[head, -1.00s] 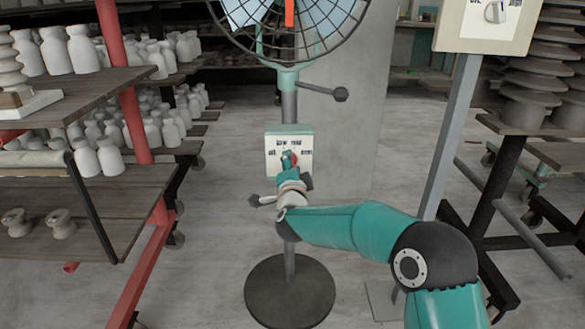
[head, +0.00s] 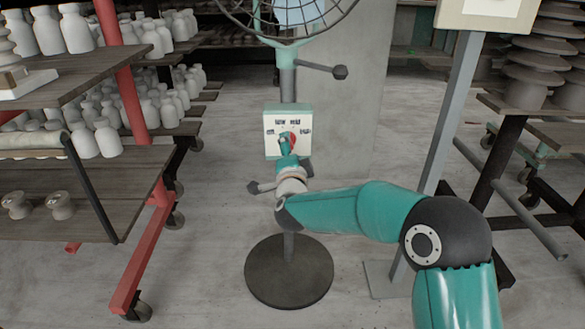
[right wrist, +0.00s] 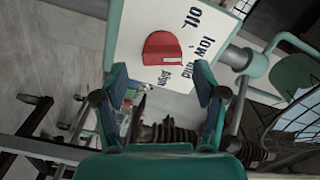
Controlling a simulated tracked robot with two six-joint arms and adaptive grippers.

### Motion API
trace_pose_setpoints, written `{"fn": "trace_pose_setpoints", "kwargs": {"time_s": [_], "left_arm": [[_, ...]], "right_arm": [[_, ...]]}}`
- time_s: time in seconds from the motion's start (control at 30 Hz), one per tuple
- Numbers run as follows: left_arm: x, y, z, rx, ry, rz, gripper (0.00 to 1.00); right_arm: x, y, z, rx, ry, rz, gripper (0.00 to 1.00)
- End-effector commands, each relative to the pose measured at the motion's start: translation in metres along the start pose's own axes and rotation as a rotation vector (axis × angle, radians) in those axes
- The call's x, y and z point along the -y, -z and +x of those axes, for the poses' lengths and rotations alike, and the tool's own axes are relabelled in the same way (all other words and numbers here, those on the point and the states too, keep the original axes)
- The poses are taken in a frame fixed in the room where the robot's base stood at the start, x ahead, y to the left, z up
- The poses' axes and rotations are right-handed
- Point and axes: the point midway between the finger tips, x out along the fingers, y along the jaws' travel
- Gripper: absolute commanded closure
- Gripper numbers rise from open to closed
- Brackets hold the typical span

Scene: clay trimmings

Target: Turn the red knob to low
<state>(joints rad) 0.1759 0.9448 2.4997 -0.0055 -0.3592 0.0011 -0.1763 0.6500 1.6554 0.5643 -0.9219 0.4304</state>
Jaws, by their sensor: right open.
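The red knob (right wrist: 162,50) sits on a white control panel (right wrist: 135,40) with printed labels for off, low and further settings around it. A pale mark shows on the knob's side; which label it points at I cannot tell. In the head view the panel (head: 273,122) is fixed to a fan stand, and the knob (head: 293,138) is partly hidden by my right gripper (head: 286,140). In the right wrist view my right gripper (right wrist: 160,75) is open. The knob lies beyond and between its two fingertips, apart from them. My left gripper is out of view.
The fan's pole (head: 288,85) carries a side lever (head: 322,70) above the panel and stands on a round dark base (head: 289,275). Shelves with white bottles (head: 80,45) stand on the left. A grey post (head: 450,110) and a rack (head: 520,75) stand on the right.

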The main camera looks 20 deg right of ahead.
Motion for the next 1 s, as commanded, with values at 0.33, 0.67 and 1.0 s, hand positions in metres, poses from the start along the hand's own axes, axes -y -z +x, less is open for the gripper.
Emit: {"fn": "trace_pose_setpoints", "kwargs": {"time_s": [0.33, 0.67, 1.0], "left_arm": [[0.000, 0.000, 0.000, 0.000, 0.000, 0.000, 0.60], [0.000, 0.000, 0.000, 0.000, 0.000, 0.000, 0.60], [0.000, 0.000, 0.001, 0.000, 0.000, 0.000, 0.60]], "right_arm": [[-0.001, 0.000, -0.067, 0.002, -0.002, 0.001, 0.29], [-0.002, 0.001, -0.093, -0.002, -0.003, 0.001, 0.29], [-0.002, 0.001, -0.093, -0.002, -0.003, 0.001, 0.29]]}}
